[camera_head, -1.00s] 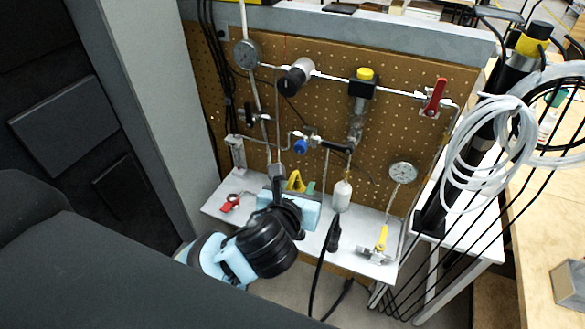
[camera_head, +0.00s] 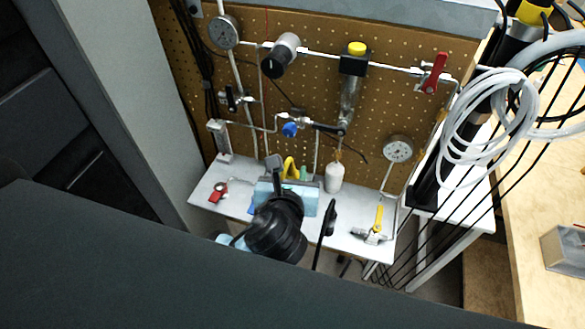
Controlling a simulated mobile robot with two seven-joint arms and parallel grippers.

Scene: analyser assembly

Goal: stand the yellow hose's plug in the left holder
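A bent yellow piece (camera_head: 290,167), which may be the yellow hose, shows just behind my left gripper (camera_head: 286,178) above the white shelf. A small green piece (camera_head: 304,173) is beside it. The gripper's light blue body and black wrist hide its fingertips and the hose's lower part, so I cannot tell whether it holds the hose. The hose's plug cannot be made out. I cannot identify the left holder with certainty; a pale upright fitting (camera_head: 220,141) stands at the board's left. My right gripper is not in view.
The white shelf (camera_head: 345,232) carries a red-and-white item (camera_head: 218,192), a white bottle (camera_head: 334,178) and a yellow-handled valve (camera_head: 379,218). A pegboard (camera_head: 400,110) with pipes and gauges rises behind. A black cable end (camera_head: 329,217) is close right of my wrist. Coiled white tubing (camera_head: 460,120) hangs at right.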

